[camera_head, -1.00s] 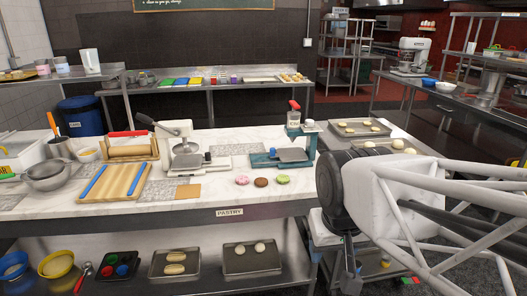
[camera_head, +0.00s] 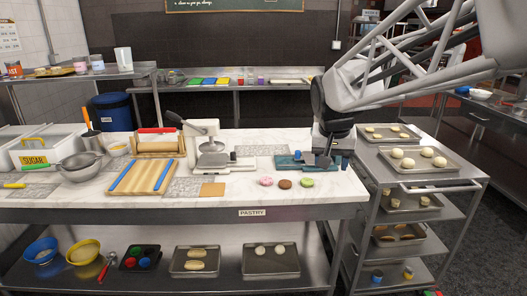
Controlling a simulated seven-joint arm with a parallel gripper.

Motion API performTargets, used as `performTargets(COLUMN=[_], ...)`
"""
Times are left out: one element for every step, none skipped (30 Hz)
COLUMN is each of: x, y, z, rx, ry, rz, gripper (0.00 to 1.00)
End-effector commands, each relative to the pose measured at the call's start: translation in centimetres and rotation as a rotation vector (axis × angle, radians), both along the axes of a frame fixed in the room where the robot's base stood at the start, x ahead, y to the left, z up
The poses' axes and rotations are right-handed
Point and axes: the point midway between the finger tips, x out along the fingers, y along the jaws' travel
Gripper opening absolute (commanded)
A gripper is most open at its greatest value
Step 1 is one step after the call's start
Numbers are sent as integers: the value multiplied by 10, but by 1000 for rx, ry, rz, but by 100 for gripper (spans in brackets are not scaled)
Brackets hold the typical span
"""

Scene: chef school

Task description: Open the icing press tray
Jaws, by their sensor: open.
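The icing press (camera_head: 287,164), a teal-based device, stands at the right end of the marble pastry counter. A flat grey tray piece lies on its base. My gripper (camera_head: 327,158) points down at the press's right side and hides much of its upright part and top. Its dark fingers are low, close to the grey tray piece; I cannot tell whether they touch it. The gripper is open, and I see nothing held in it.
A pink, a brown and a green cookie (camera_head: 285,183) lie in front of the press. A white press (camera_head: 207,145) and a wooden board (camera_head: 143,178) stand to the left. A metal rack (camera_head: 455,172) with trays of dough is close on the right.

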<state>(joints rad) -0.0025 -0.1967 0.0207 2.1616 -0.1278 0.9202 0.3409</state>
Motion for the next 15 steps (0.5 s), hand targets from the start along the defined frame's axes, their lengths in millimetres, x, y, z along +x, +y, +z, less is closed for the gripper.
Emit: performTargets(x=[14,22,32,40,48,57,65,73,83,91,98,109,116,124,134], y=[0,0,-1,-1,-1,-2,-2,-2,-2,-3,-3,-3,-3,-3,-4], z=[0,1,1,2,2,2,2,2,1,1,1,-1,-1,-2,-3], rx=[-1,-2,-3,-4,-4,-5,-6,-8,-9,-9,-9,-10,-11,-11,-13], ry=[0,-1,-2,-4,-5,-6,-9,-9,-10,-12,-13,-14,-16,-17,-19], rz=[-12,-18,-27,-35,-41,-49,-57,-64,-72,-80,-88,-96,-103,-111,-118], gripper=[54,54,54,54,54,54,54,54,54,54,54,54,54,54,54])
